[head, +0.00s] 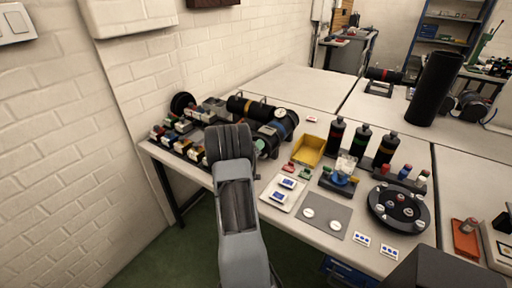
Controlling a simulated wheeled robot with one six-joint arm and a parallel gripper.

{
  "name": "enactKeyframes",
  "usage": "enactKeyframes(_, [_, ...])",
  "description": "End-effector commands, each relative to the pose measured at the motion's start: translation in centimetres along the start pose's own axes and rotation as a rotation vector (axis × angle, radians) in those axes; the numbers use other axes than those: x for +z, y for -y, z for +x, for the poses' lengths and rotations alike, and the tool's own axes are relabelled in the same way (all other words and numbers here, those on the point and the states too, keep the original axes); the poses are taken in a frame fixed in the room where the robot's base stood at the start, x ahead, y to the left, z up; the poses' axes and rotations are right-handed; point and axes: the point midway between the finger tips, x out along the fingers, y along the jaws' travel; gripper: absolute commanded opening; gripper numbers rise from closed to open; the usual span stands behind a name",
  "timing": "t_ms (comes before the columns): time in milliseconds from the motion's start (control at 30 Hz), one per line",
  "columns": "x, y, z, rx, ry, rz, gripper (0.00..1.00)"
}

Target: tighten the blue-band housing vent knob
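A dark cylinder housing (277,127) lies on the table behind my arm. It seems to carry a blue band near its right end, and a round white gauge sits on top. A pale green round part shows low at its near end, just right of my arm. I cannot make out a vent knob at this size. My arm reaches up from the bottom of the head view and covers the left part of the housing. My gripper is hidden behind my arm, so its fingers and any contact do not show.
Rows of small coloured parts (178,143) stand left of my arm. A yellow bin (309,150), upright bottles (361,145) and a round black tray (397,207) stand right. The back tabletop (305,88) is clear.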

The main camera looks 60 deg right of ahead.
Motion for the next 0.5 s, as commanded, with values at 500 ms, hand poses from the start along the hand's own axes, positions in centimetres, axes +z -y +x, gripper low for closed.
enactKeyframes(500, [0.02,0.03,-0.04,0.0,0.0,-0.003,0.04])
